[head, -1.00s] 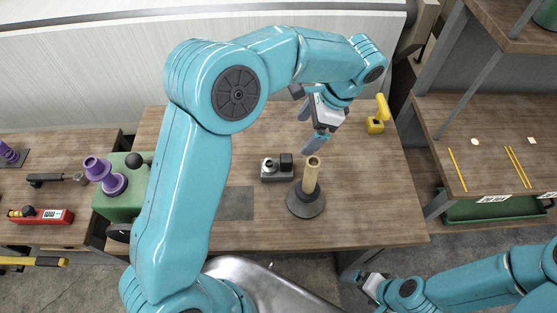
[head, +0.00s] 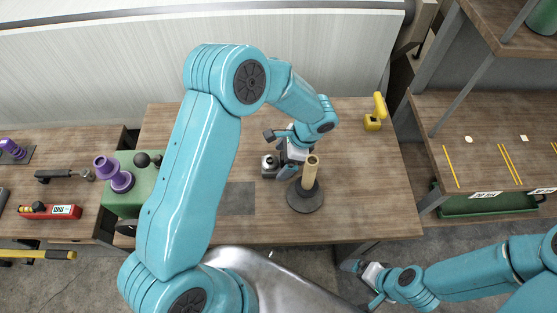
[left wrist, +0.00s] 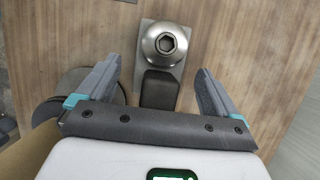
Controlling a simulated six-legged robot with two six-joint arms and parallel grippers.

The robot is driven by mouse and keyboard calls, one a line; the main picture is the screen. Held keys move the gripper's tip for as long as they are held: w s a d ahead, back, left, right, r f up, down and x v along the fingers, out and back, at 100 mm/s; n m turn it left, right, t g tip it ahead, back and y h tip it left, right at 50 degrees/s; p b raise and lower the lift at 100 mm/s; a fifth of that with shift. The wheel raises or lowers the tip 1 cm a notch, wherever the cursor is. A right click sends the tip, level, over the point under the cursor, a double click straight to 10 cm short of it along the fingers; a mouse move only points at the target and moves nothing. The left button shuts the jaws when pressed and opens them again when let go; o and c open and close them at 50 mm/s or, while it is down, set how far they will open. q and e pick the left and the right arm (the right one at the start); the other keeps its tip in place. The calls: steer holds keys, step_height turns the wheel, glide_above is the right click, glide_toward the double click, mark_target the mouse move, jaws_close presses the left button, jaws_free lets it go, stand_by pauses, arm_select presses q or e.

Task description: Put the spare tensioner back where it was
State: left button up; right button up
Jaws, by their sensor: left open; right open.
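A small metal unit with a domed hex-socket head and a black block, which looks like the tensioner (head: 268,163), sits on the wooden table. It also shows in the left wrist view (left wrist: 164,42), with its black block nearer to me. My left gripper (head: 284,168) is open over its right end, partly hiding it. In the left wrist view the fingers (left wrist: 158,72) stand apart on either side of the black block, and no contact is visible. My right gripper (head: 364,284) is open and empty, low in front of the table.
A wooden post on a dark round base (head: 305,199) stands close to the left gripper. A dark grey rectangle (head: 237,198) lies bare on the table (head: 370,190). A yellow tool (head: 374,119) stands at the back right. A green machine with a purple spool (head: 116,179) is left.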

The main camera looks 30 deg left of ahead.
arm_select(q)
steer(key=shift+s+a+f, duration=0.15)
steer(key=shift+a+f, duration=0.1)
steer(key=shift+f, duration=0.4)
steer(key=shift+r, duration=0.1)
steer(key=c, duration=1.4)
